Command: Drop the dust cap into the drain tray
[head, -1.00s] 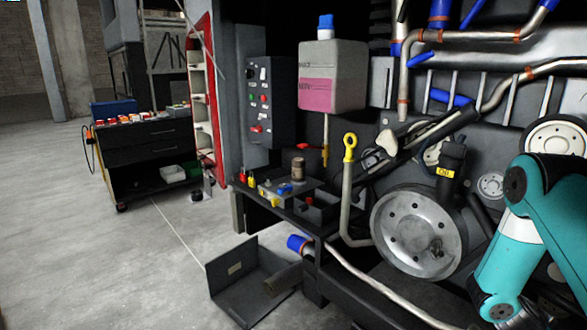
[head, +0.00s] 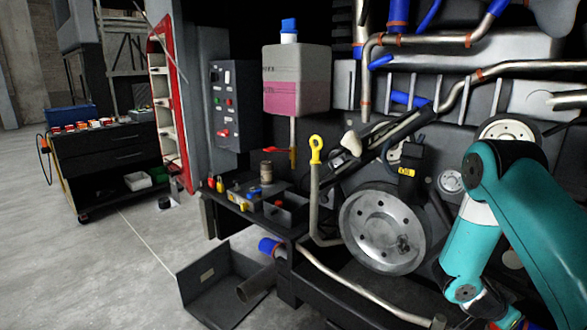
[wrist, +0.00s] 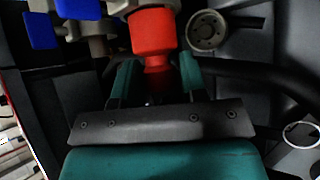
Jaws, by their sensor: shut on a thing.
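A red cap-like piece (wrist: 152,35), which I take for the dust cap, is between the two green fingers of my gripper (wrist: 153,78) in the wrist view. The fingers are shut on its narrower lower part. A pale metal fitting sits right behind its top; I cannot tell whether the two touch. In the head view my teal arm reaches down at the lower right, and the fingertips and cap are not clearly visible there. A small open black tray (head: 287,222) on the low bench may be the drain tray; I cannot tell for certain.
A large grey pulley wheel (head: 383,230), pipes and hoses fill the engine side. A dark open box (head: 210,290) lies on the floor. The bench also holds a brown can (head: 266,171).

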